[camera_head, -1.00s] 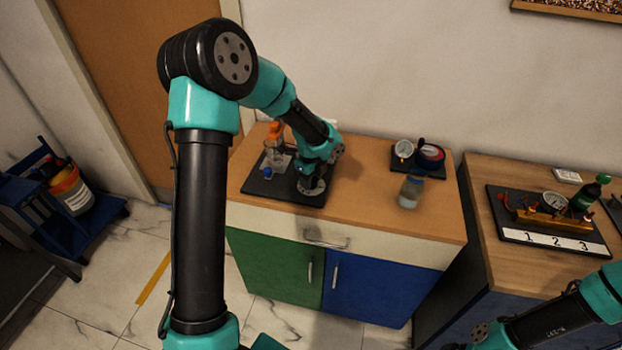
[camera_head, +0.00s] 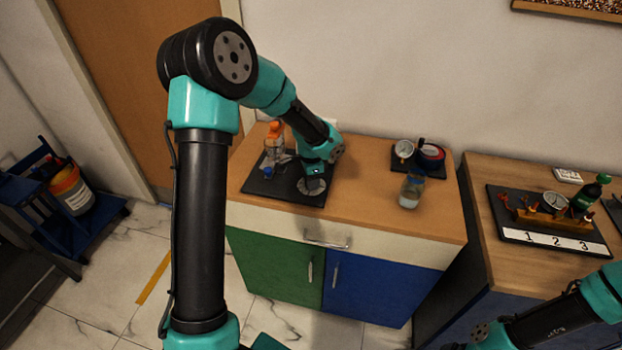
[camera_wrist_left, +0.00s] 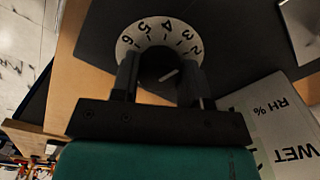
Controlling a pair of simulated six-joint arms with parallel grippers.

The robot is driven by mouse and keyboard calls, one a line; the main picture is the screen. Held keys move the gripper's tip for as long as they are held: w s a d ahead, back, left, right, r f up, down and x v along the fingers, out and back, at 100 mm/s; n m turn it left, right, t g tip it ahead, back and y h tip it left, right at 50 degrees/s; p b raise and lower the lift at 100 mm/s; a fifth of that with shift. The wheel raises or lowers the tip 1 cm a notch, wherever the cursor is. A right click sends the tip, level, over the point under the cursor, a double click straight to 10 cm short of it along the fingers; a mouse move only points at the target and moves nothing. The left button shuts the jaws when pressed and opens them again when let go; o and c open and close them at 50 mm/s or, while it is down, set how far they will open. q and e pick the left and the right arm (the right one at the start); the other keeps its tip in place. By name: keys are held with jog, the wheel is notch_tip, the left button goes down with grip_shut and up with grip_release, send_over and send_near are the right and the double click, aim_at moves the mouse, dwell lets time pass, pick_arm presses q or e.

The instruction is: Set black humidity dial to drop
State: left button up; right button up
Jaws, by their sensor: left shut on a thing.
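The black humidity dial (camera_wrist_left: 160,70) shows in the left wrist view as a dark knob in a white ring (camera_wrist_left: 150,31) with black numbers; 2 to 6 are readable. A short pale pointer line shows on the knob. My left gripper (camera_wrist_left: 160,82) is shut on the knob, one finger on each side. In the head view the left gripper (camera_head: 313,184) points down onto the pale disc (camera_head: 302,189) on a black board (camera_head: 262,186). The gripper hides part of the disc there. My right gripper is out of view; only part of its arm shows at lower right.
A card (camera_wrist_left: 285,130) reading "RH %" and "WET" lies beside the dial. An orange-topped bottle (camera_head: 274,145) and a blue item (camera_head: 267,171) stand on the board. A jar (camera_head: 411,191), a gauge (camera_head: 404,149) and a red-and-dark round item (camera_head: 431,155) stand to the right.

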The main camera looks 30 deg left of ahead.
pick_arm(q)
jog(key=n, duration=1.3)
jog(key=shift+d, duration=0.1)
jog(key=shift+n, duration=0.4)
jog(key=o, duration=0.9)
jog(key=shift+r, duration=0.1)
notch_tip(320, 180, up, 17)
jog(key=shift+r, duration=0.1)
dwell(0.5)
